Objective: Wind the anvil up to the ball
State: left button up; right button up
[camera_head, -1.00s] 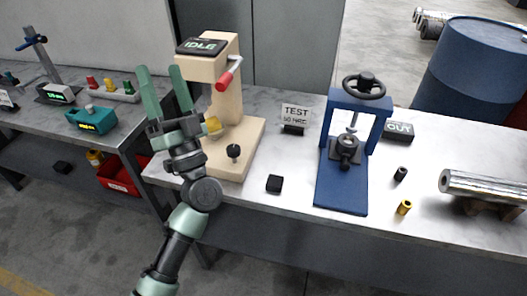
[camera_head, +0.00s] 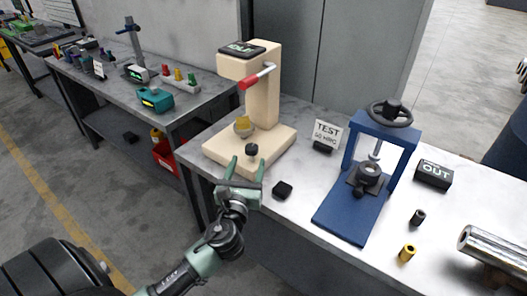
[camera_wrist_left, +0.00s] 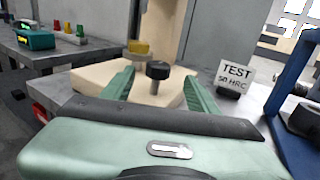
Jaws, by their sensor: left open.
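The beige hardness tester (camera_head: 263,95) stands at the left end of the marble-topped bench. A yellow piece (camera_head: 242,121) sits on its small round grey anvil (camera_head: 243,131), below the tester's overhanging head. The ball is not visible under the head. A black knob (camera_head: 252,149) stands on the front of the base and also shows in the left wrist view (camera_wrist_left: 158,71). My left gripper (camera_head: 247,163) is open just in front of the knob. In the left wrist view the knob appears between the two green fingers, and I cannot tell whether they touch it. My right gripper is not in view.
A red-handled lever (camera_head: 256,77) sticks out from the tester's head. A small black block (camera_head: 282,190), a TEST sign (camera_head: 327,134) and a blue press (camera_head: 345,205) stand to the right. Another bench (camera_head: 100,95) with instruments is at the left.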

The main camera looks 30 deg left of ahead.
aim_at(250, 152)
pick_arm(q)
jog(key=x, duration=0.7)
jog(key=shift+w+a+p, duration=0.3)
jog(key=shift+p, duration=0.1)
grip_shut()
